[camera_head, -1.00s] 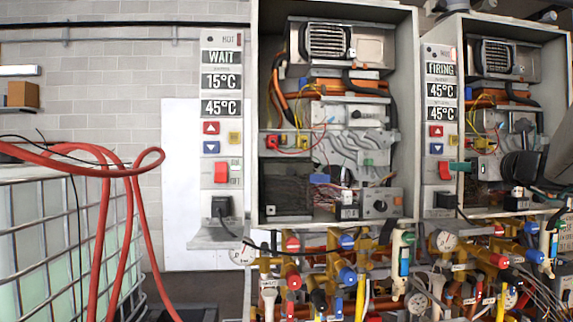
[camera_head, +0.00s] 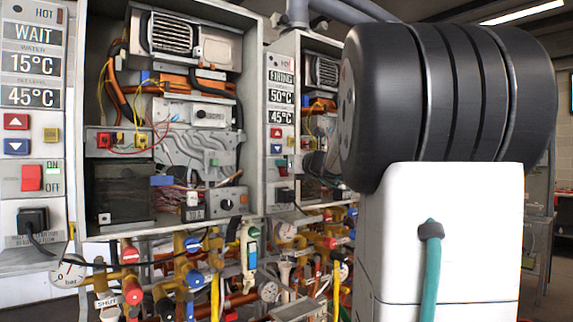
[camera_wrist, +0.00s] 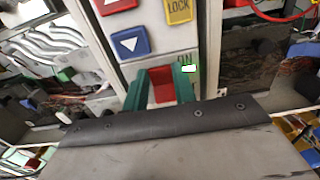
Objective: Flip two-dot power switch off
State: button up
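In the wrist view, my gripper (camera_wrist: 160,90) has green fingers on either side of a red rocker switch (camera_wrist: 161,85), with the "ON" mark and a lit green lamp beside it. The fingers stand apart around the switch; I cannot tell whether they touch it. The near left panel's red switch (camera_head: 32,178) shows there beside a green lamp. A second heater panel (camera_head: 282,118) reads 50°C and 45°C; its switch is too small to read clearly. No dot marks can be made out at any switch.
Above the switch in the wrist view are a blue down button (camera_wrist: 129,43) and a yellow LOCK button (camera_wrist: 178,10). Open heater cabinets flank that panel. In the head view, valves and pipes (camera_head: 190,270) crowd below the open near heater (camera_head: 252,120).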

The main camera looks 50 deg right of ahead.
jog(key=c, duration=0.3)
jog(key=shift+f+t, duration=0.1)
jog(key=shift+t, duration=0.2)
jog(key=t, duration=0.1)
jog(key=f+t, duration=0.1)
jog(key=t, duration=0.1)
jog(key=shift+s+h, duration=0.2)
jog(key=shift+h, duration=0.2)
jog(key=shift+f+t+h, duration=0.3)
jog(key=shift+f+t, duration=0.05)
jog(key=shift+t, duration=0.65)
jog(key=shift+s+a, duration=0.1)
jog(key=o, duration=1)
